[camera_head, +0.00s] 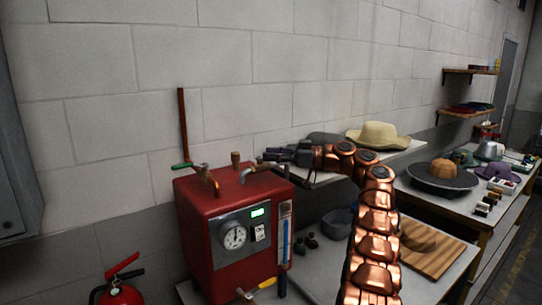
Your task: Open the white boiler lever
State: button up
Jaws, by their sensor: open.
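The red boiler (205,240) stands at the lower middle left, with a dial gauge (233,235), a lit green display and a blue level tube on its front. A green lever (181,167) sits on a copper pipe on its top left. A yellow lever (267,283) is low at the front. A pale curved pipe (257,170) rises on the top right. I cannot make out a white lever; my gripper and arm may cover it. My gripper (268,155) is open, pointing left, just above and behind the pale pipe. No contact can be made out.
A shelf behind my arm holds a cream hat (378,134) and a dark hat. A wooden board (432,255) and a grey pot (338,222) are on the table. A fire extinguisher (120,292) stands lower left. The wall above the boiler is clear except for a thin upright pipe.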

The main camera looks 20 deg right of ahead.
jog(key=v, duration=0.7)
jog(key=shift+d, duration=0.1)
jog(key=shift+c, duration=0.3)
